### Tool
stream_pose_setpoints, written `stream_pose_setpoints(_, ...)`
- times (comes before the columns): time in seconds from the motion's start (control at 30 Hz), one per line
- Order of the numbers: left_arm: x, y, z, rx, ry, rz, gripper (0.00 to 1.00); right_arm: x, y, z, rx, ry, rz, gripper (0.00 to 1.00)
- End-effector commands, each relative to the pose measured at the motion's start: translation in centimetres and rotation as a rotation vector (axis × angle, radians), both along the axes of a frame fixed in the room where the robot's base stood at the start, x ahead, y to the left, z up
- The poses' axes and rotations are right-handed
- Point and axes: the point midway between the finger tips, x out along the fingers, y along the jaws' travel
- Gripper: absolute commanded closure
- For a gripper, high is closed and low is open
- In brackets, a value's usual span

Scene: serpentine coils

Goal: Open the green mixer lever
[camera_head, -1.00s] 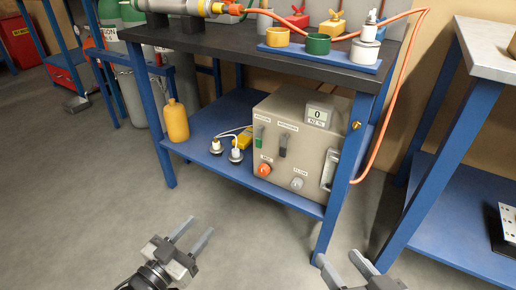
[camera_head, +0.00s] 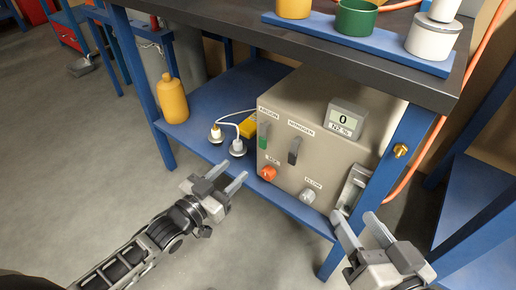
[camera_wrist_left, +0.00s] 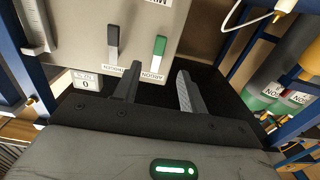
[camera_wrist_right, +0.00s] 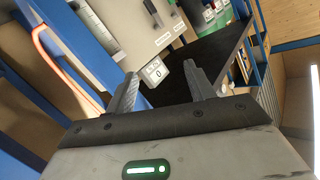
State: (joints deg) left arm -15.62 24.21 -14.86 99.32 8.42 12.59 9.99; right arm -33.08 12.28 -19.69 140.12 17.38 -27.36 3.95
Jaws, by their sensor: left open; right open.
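The beige mixer box (camera_head: 335,100) stands on the blue lower shelf. The green lever (camera_head: 263,135) is on the left of its front face, under the argon label. A dark lever (camera_head: 294,150) is to its right, under the nitrogen label. In the left wrist view the green lever (camera_wrist_left: 159,47) shows upside down beside the dark lever (camera_wrist_left: 113,42). My left gripper (camera_head: 233,180) is open and empty, in front of and below the green lever, apart from it. My right gripper (camera_head: 356,222) is open and empty, low in front of the box's right side.
An orange-red knob (camera_head: 267,173) and a grey flow knob (camera_head: 308,195) sit low on the box front. A display (camera_head: 345,119) reads 0. A yellow bottle (camera_head: 172,99) stands on the shelf at left. The dark tabletop (camera_head: 400,75) overhangs the box. A blue table leg (camera_head: 400,150) stands at right.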

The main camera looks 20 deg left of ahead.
Motion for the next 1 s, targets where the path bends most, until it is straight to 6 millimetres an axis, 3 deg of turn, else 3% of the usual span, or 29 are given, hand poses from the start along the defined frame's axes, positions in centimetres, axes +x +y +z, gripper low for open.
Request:
stream_pose_setpoints(0.3,6.6,-2.4,-0.2,-0.001,-0.004,0.0,0.58,0.1,0.5,0.3,0.118,-0.022,0.011,0.46)
stream_pose_setpoints(0.5,9.1,-3.3,-0.2,0.0,-0.001,0.0,0.58,0.1,0.6,0.8,0.164,-0.041,0.014,0.46)
stream_pose_setpoints(0.93,10.0,-3.7,0.0,-0.001,0.001,0.0,0.58,0.5,0.7,1.7,0.18,-0.072,0.018,0.46)
stream_pose_setpoints(1.0,10.0,-3.7,0.0,-0.001,0.0,0.0,0.75,0.5,0.7,1.7,0.178,-0.073,0.018,0.46)
